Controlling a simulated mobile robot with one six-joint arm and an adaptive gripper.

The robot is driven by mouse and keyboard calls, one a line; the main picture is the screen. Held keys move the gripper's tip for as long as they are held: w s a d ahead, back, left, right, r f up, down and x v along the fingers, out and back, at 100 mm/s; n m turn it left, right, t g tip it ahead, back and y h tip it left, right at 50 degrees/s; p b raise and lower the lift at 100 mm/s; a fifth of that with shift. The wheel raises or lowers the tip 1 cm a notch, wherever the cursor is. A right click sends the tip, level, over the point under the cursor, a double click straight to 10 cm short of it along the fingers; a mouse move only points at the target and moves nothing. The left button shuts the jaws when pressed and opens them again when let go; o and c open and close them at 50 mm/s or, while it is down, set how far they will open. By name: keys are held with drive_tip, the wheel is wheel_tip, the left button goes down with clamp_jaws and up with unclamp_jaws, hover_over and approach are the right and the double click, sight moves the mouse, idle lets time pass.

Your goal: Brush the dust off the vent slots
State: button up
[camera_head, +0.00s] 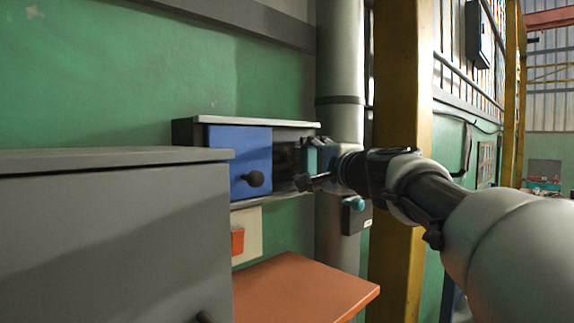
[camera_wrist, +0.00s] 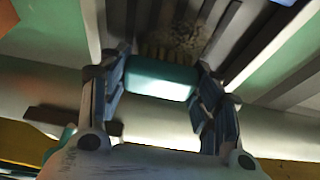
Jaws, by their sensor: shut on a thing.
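My gripper (camera_wrist: 160,82) is shut on a brush with a teal handle (camera_wrist: 162,80). The handle lies crosswise between the two fingers, and its short tan bristles (camera_wrist: 152,52) point towards the vent slots (camera_wrist: 236,38). A brownish speckled dust patch (camera_wrist: 186,36) lies on the slots just beyond the bristles. I cannot tell whether the bristles touch it. In the head view my gripper (camera_head: 308,165) is at the right end of a wall box's dark opening (camera_head: 284,168), which is partly hidden. A blue panel (camera_head: 225,165) with a black knob (camera_head: 255,179) covers the box's left part.
A large grey cabinet (camera_head: 110,240) stands in front at the left. An orange tabletop (camera_head: 300,290) lies below the box. A grey pipe (camera_head: 340,60) and a yellow column (camera_head: 395,80) stand close by my arm. A red-orange switch (camera_head: 237,241) is under the box.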

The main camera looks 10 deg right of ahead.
sight(292, 155)
drive_tip(key=shift+s+a, duration=0.45)
drive_tip(key=shift+a, duration=0.2)
drive_tip(key=shift+s+a, duration=0.4)
drive_tip(key=shift+a, duration=0.2)
drive_tip(key=shift+w+d+r+p, duration=0.2)
drive_tip(key=shift+w+d+r, duration=0.1)
drive_tip(key=shift+w+d, duration=0.25)
drive_tip(key=shift+w+d+r+p, duration=0.15)
drive_tip(key=shift+w+d+r, duration=0.15)
drive_tip(key=shift+d, duration=0.35)
drive_tip(key=shift+w+d+r+p, duration=0.2)
drive_tip(key=shift+w+d+r, duration=0.05)
drive_tip(key=shift+w+d, duration=0.3)
drive_tip(key=shift+s+a+b, duration=0.2)
drive_tip(key=shift+s+a, duration=0.5)
drive_tip(key=shift+a, duration=0.2)
drive_tip(key=shift+s+a+b, duration=0.2)
drive_tip(key=shift+s+a, duration=0.5)
drive_tip(key=shift+a, duration=0.2)
drive_tip(key=shift+w+d, duration=0.7)
drive_tip(key=shift+d, duration=0.25)
drive_tip(key=shift+w+d, duration=0.65)
drive_tip(key=shift+d, duration=0.3)
drive_tip(key=shift+s+a, duration=0.1)
